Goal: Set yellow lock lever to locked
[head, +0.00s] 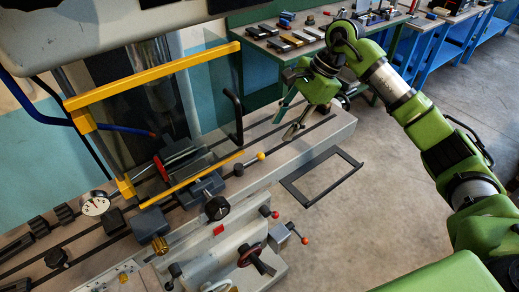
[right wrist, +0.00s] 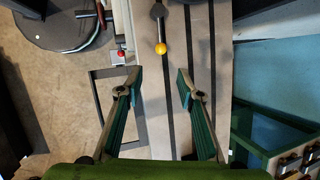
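The lock lever is a short rod with a yellow ball end (head: 261,156) and a dark pivot, lying over the grey slotted machine table (head: 335,128). Its yellow ball (right wrist: 160,48) shows in the right wrist view, ahead of and roughly centred between my fingertips, with the rod running away to the pivot. My right gripper (head: 285,127) is open and empty over the table, beyond the lever in the head view; its fingers (right wrist: 159,80) are spread and apart from the ball. I cannot read any lock marking. My left gripper is not in view.
A yellow guard frame (head: 150,74) and a black upright handle (head: 235,115) stand left of the lever. Red-knobbed handles (head: 290,228) stick out from the machine's front. A black rectangular frame (head: 321,176) is beside the table. A green workbench (head: 275,48) stands behind.

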